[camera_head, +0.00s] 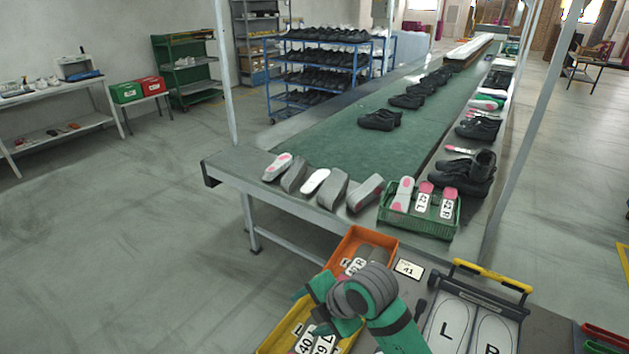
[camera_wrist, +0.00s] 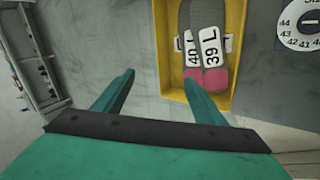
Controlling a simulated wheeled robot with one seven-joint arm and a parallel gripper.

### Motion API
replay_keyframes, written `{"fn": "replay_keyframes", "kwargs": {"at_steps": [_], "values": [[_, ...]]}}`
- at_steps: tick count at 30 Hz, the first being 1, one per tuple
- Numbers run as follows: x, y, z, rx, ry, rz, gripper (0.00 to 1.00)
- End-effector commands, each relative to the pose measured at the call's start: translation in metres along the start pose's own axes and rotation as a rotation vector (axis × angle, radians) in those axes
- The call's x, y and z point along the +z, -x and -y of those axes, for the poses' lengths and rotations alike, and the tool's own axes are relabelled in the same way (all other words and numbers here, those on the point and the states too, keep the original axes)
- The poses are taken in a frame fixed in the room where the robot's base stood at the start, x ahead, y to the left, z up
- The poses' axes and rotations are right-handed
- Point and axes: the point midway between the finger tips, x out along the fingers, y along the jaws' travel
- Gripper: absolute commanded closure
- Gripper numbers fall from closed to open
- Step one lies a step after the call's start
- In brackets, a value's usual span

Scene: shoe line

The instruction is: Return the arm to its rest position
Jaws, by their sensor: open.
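My gripper (camera_wrist: 157,88) is open in the wrist view, with two green fingers apart and nothing between them. Its right finger overlaps the edge of a yellow bin (camera_wrist: 240,50) that holds grey-and-pink insoles with labels such as 39 L (camera_wrist: 210,48). In the head view my green and grey arm (camera_head: 370,290) is folded low at the front, above the yellow bin (camera_head: 276,340) and beside an orange bin (camera_head: 385,240). My fingertips are hard to make out in that view.
A board with L and R soles (camera_head: 450,325) and a yellow handle (camera_head: 490,275) lies right of my arm. A green crate (camera_head: 440,230) of insoles stands on the conveyor's near end (camera_head: 225,165). Several shoes line the belt. Open floor (camera_head: 120,240) lies to the left.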

Motion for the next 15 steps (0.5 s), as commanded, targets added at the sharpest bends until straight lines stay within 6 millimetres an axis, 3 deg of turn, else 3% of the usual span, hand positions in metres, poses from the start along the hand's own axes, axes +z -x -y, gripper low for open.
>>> {"fn": "replay_keyframes", "kwargs": {"at_steps": [1,6,15], "values": [[-0.014,-0.008,-0.018,0.072,-0.041,-0.023,0.36],[-0.042,-0.021,-0.07,0.296,-0.214,-0.081,0.36],[-0.076,-0.027,-0.125,0.62,-0.569,-0.206,0.36]]}}
